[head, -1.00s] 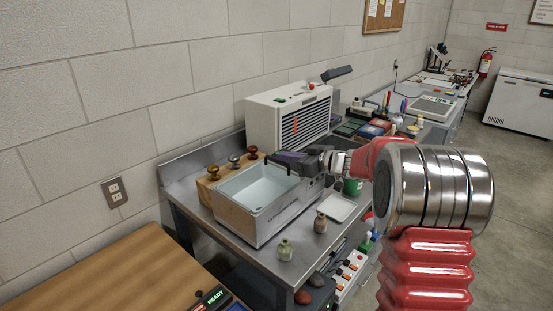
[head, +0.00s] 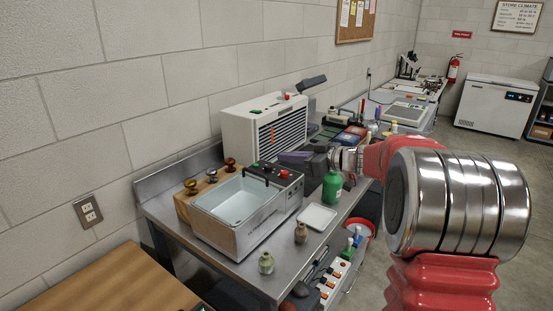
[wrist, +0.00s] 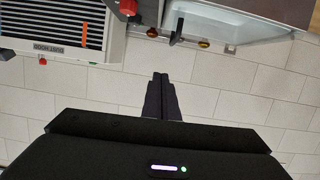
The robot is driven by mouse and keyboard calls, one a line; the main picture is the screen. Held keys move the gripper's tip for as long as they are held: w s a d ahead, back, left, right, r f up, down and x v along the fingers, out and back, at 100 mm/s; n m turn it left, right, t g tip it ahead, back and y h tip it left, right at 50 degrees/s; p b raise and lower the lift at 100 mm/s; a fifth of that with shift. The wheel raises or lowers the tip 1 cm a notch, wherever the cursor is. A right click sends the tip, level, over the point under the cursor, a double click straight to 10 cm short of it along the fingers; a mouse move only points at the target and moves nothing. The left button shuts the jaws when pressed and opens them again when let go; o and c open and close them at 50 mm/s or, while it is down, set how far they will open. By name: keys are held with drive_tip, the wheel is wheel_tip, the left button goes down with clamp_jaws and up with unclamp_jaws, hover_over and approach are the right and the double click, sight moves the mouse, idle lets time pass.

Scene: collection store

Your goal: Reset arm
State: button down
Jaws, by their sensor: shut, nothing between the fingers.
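My gripper (head: 284,157) is shut and empty, with its dark, purple-tinted fingers pointing left. It is in the air in front of the white dust hood (head: 238,128) and beyond the water-filled bath (head: 232,240). In the wrist view the closed fingers (wrist: 160,77) show against the block wall, with the hood (wrist: 60,52) at upper left and part of the bath (wrist: 225,22) at upper right. My red and silver arm reaches in from the right in the head view.
A green bottle (head: 332,188) stands just below my wrist in the picture. Brass-coloured knobs (head: 211,174) stand behind the bath. Open floor lies to the right.

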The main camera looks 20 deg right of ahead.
drive_tip(key=shift+s+d+r, duration=0.15)
drive_tip(key=shift+s+d, duration=0.25)
drive_tip(key=shift+s, duration=0.05)
